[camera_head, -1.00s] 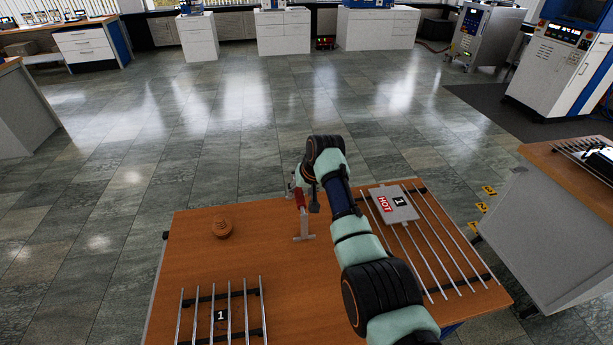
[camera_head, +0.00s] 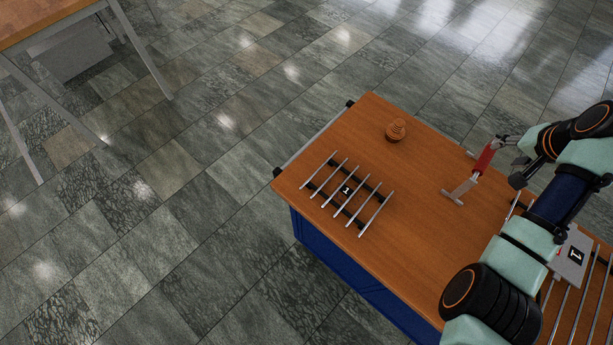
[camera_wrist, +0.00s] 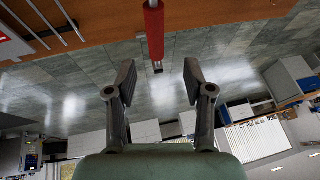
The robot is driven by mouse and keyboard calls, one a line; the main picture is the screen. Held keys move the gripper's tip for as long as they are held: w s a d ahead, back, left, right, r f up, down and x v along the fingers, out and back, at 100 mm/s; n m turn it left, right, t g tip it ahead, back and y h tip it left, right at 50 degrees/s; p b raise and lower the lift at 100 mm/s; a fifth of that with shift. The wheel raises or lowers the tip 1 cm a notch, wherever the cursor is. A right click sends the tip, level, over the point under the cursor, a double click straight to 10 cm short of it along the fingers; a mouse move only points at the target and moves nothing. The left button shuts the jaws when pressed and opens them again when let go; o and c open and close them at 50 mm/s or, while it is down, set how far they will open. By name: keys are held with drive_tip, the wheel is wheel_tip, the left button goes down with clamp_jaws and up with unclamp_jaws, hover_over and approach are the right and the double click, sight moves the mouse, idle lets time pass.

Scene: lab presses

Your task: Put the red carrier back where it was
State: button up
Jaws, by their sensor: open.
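The red carrier has a red handle (camera_head: 485,158) and a grey metal foot (camera_head: 460,190). It stands upright on the wooden table near its far edge. My gripper (camera_head: 508,160) is beside the red handle. In the wrist view my gripper (camera_wrist: 158,80) is open with nothing between its fingers. The red handle (camera_wrist: 153,28) there lies just beyond the fingertips, in line with the gap.
A small rack of metal bars (camera_head: 345,192) marked 1 stands on the table (camera_head: 410,225). A ribbed brown object (camera_head: 396,131) sits near the far edge. A grey plate (camera_head: 572,254) marked 1 lies on a larger bar rack at right, partly behind my arm.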

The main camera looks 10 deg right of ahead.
drive_tip(key=w+a+f+n+t, duration=0.1)
drive_tip(key=w+a+n, duration=0.15)
drive_tip(key=a, duration=0.85)
drive_tip(key=w+a+f+n+t, duration=0.15)
drive_tip(key=w+a, duration=0.25)
drive_tip(key=a, duration=0.6)
drive_tip(key=w+a+n+t, duration=0.2)
drive_tip(key=w+a, duration=0.2)
drive_tip(key=a, duration=0.7)
drive_tip(key=s+a+r+n+t+y, duration=0.1)
drive_tip(key=s+a, duration=0.4)
drive_tip(key=a, duration=0.5)
drive_tip(key=s+a+r+n+t+y, duration=0.1)
drive_tip(key=s+a+r+n, duration=0.3)
drive_tip(key=a, duration=0.6)
drive_tip(key=shift+s+a+t+y, duration=0.3)
drive_tip(key=shift+s+t, duration=0.55)
drive_tip(key=shift+s, duration=0.25)
